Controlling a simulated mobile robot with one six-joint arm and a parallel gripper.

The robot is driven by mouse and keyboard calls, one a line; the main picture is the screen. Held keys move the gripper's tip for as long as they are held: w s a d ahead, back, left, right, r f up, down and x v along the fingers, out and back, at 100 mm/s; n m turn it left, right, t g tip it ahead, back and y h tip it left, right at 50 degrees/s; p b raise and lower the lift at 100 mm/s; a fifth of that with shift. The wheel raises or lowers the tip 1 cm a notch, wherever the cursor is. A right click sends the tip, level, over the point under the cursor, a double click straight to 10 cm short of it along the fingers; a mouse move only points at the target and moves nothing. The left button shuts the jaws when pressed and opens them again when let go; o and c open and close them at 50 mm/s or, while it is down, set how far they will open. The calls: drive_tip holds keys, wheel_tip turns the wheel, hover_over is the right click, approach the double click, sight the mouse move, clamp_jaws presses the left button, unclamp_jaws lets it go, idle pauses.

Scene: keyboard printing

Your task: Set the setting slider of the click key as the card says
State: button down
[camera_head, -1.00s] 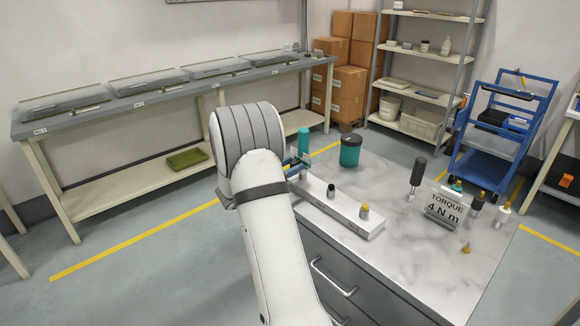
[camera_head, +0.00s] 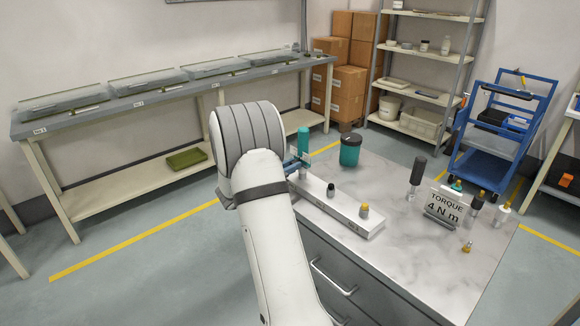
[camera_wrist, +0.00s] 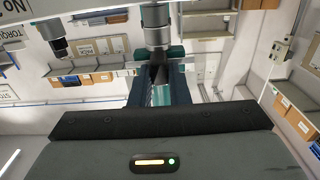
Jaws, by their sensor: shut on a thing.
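The click key (camera_head: 304,140) seems to be the upright tool with a teal handle at the far left end of the white rail. My gripper (camera_head: 298,161) is at its lower part, with blue fingers shut on it. In the wrist view my gripper (camera_wrist: 158,78) closes around the tool's middle, with a grey collar (camera_wrist: 155,25) beyond the fingertips and teal between the fingers. The slider and its scale cannot be made out. The card (camera_head: 445,207) reads "TORQUE 4 N m" and stands at the right of the marble top.
The white rail (camera_head: 345,212) holds a dark knob (camera_head: 331,190) and a yellow-topped piece (camera_head: 364,210). A teal jar with a dark lid (camera_head: 350,150) stands behind. Several upright tools surround the card, including a black-handled one (camera_head: 417,172). The middle of the marble top (camera_head: 400,245) is clear.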

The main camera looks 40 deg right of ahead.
drive_tip(key=c, duration=1.4)
unclamp_jaws()
drive_tip(key=shift+o, duration=0.2)
drive_tip(key=a, duration=0.7)
drive_tip(key=shift+s+a+b, duration=0.3)
drive_tip(key=shift+a+b, duration=0.05)
drive_tip(key=shift+a, duration=0.05)
